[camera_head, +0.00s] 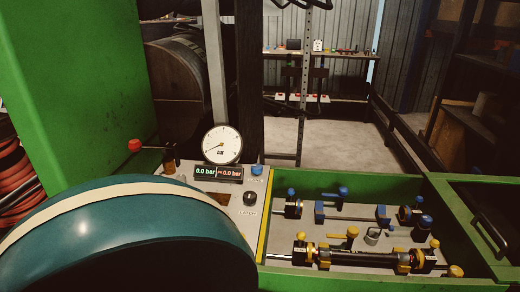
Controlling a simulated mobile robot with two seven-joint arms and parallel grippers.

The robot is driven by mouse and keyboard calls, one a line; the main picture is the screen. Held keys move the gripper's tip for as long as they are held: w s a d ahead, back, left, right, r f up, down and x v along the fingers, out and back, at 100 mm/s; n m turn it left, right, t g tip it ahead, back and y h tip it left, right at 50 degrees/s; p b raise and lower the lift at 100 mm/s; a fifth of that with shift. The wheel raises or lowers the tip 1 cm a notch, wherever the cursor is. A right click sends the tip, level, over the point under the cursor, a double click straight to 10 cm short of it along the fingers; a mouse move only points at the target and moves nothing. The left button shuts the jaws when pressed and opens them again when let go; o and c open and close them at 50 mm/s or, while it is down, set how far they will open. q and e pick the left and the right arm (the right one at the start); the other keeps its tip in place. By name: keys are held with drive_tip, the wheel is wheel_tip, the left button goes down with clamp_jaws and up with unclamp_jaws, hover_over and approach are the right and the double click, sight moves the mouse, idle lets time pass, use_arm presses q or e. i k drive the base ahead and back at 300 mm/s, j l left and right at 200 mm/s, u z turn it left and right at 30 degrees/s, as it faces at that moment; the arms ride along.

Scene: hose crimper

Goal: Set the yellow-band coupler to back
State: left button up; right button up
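In the green-walled bay at the lower right, a dark hose piece (355,258) lies across the front with yellow-banded fittings at its left end (305,252) and right end (420,261). Small yellow knobs stand above both ends, and a yellow lever (350,235) sits just behind the middle. I cannot tell which of these is the yellow-band coupler or its setting. Behind it is a similar row with blue fittings (352,215). Neither of my grippers is in view.
A large teal rounded body with a cream stripe (110,240) fills the lower left and hides part of the panel. The panel has a round gauge (222,144), a display reading 0.0 bar (218,174), a black knob (250,198) and a red-knobbed lever (135,145). Green walls (410,185) edge the bay.

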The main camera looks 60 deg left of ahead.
sight(304, 247)
drive_tip(key=u, duration=1.45)
